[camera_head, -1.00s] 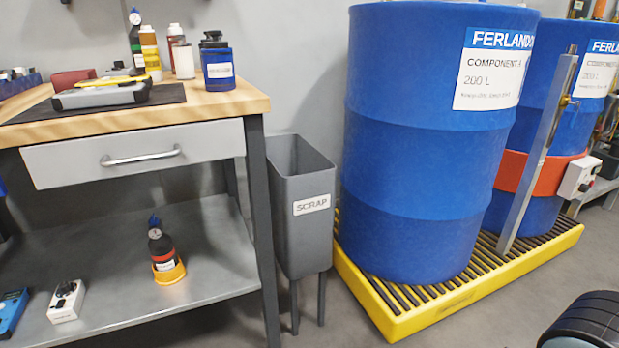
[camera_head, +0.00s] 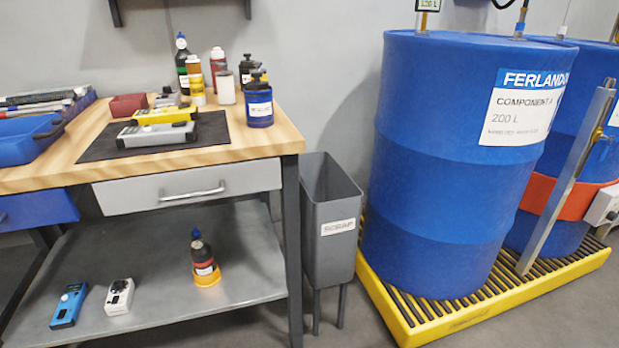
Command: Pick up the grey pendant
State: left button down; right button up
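A flat grey handheld device (camera_head: 157,134) lies on the dark mat on the workbench top, just in front of a yellow device (camera_head: 163,116). A smaller pale grey-white device with a dark knob (camera_head: 119,297) lies on the lower shelf, beside a blue device (camera_head: 69,305). I cannot tell for sure which of these is the grey pendant. Neither of my grippers is in view.
The workbench (camera_head: 285,144) has bottles at the back and a blue tray (camera_head: 22,142) at left. A grey scrap bin (camera_head: 330,237) stands right of it. Blue drums (camera_head: 450,170) stand on a yellow spill pallet (camera_head: 405,330).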

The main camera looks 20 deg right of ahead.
aim_at(133, 137)
jog(key=i+j, duration=0.35)
jog(key=i, duration=0.15)
jog(key=i+j, duration=0.4)
jog(key=i, duration=0.05)
